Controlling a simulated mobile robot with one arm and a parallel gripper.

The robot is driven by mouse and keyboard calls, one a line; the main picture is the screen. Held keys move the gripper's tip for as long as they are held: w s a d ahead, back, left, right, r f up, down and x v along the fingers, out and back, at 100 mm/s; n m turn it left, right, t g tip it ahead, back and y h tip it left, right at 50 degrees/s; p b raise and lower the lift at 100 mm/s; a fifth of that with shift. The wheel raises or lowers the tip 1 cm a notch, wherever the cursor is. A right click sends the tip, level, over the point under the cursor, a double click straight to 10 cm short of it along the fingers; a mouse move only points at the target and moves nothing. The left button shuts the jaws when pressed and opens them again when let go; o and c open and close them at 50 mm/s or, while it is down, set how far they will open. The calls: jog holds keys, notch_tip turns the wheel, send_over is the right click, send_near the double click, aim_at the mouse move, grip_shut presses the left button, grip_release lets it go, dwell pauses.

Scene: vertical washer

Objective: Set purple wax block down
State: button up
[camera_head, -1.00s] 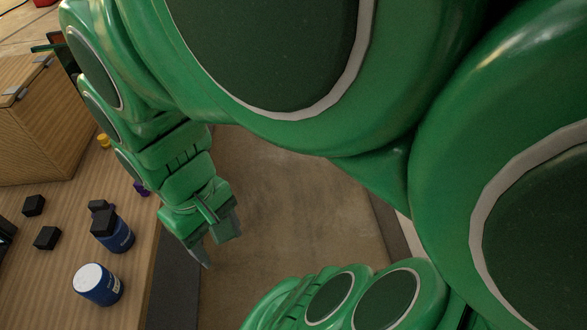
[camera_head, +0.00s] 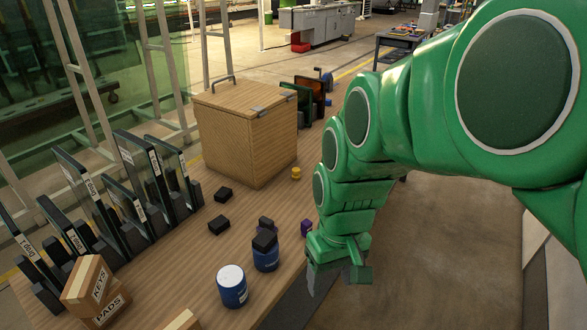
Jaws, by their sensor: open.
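The purple wax block (camera_head: 306,226) is a small dark purple piece on the wooden table, near its right edge. My arm partly hides it. My gripper (camera_head: 336,277) is open, hanging past the table's right edge, nearer the camera than the block and apart from it. I see nothing between its fingers.
A blue can with a white top (camera_head: 232,287) and a blue can with a black top (camera_head: 266,252) stand nearby. Black blocks (camera_head: 219,225) and a yellow piece (camera_head: 296,173) lie around the wooden box (camera_head: 245,135). Framed panels (camera_head: 144,180) and cartons (camera_head: 95,290) stand left.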

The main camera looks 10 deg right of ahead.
jog(key=w+f+n+t+y, duration=0.15)
jog(key=w+f, duration=0.25)
jog(key=w, duration=0.6)
jog(key=w+f+n+t, duration=0.1)
jog(key=w+f+n, duration=0.15)
jog(key=w, duration=0.75)
jog(key=t, duration=0.2)
send_over(307, 222)
jog(key=s, duration=0.2)
jog(key=shift+n+y, duration=0.25)
jog(key=shift+n, duration=0.05)
jog(key=f, duration=1)
jog(key=shift+d+f, duration=0.2)
jog(key=shift+d, duration=0.2)
jog(key=shift+w+f, duration=0.2)
jog(key=shift+f, duration=0.05)
jog(key=shift+x, duration=3.7)
jog(key=shift+d, duration=0.1)
jog(key=shift+c, duration=0.4)
grip_shut()
